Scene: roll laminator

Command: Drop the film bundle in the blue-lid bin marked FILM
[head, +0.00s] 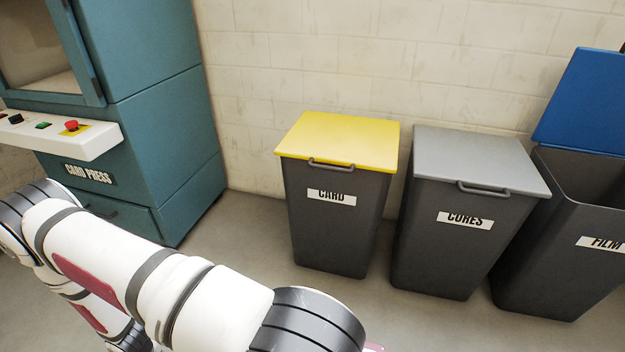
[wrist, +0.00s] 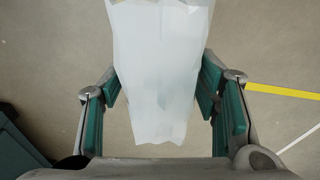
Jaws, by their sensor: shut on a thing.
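The FILM bin (head: 562,240) stands at the right edge of the head view, dark grey with a FILM label. Its blue lid (head: 588,103) is raised and its mouth is open; the right side of the bin is cut off by the frame. In the wrist view, my gripper (wrist: 160,92) is shut on the film bundle (wrist: 158,75), a pale, translucent, crumpled piece held between the green-padded fingers above the floor. The gripper and bundle do not show in the head view, where my arm crosses the lower left.
A CARD bin (head: 333,225) with a shut yellow lid and a CORES bin (head: 445,240) with a shut grey lid stand left of the FILM bin. A teal card press (head: 165,120) stands at the left. Open floor lies before the bins. A yellow floor line (wrist: 285,91) shows in the wrist view.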

